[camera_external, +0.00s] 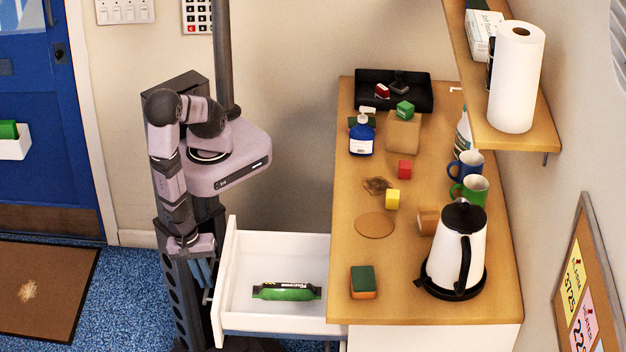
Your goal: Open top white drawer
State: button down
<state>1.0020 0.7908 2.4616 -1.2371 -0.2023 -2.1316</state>
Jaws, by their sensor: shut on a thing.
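The top white drawer (272,243) is pulled well out from the cabinet under the wooden counter, in the external view. A green packet with a dark label (287,292) lies inside it. My gripper (205,277) is at the drawer's front face on the left, shut on the drawer's handle (208,302). The fingertips are small and partly hidden by the drawer front and my arm.
The wooden counter (390,285) holds a sponge (363,282), a white kettle (454,248), mugs (470,189), small blocks, a blue bottle (362,135) and a black tray (420,98). A shelf (507,138) with a paper roll overhangs the right. A blue door (45,120) stands at the left.

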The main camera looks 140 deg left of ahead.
jog(key=shift+d, duration=0.1)
jog(key=c, duration=1.8)
grip_release()
jog(key=shift+c, duration=0.2)
notch_tip(320, 180, up, 7)
jog(key=s+p, duration=0.1)
jog(key=p, duration=0.4)
jog(key=shift+d+p, duration=0.35)
jog(key=shift+d, duration=0.1)
jog(key=shift+r, duration=0.1)
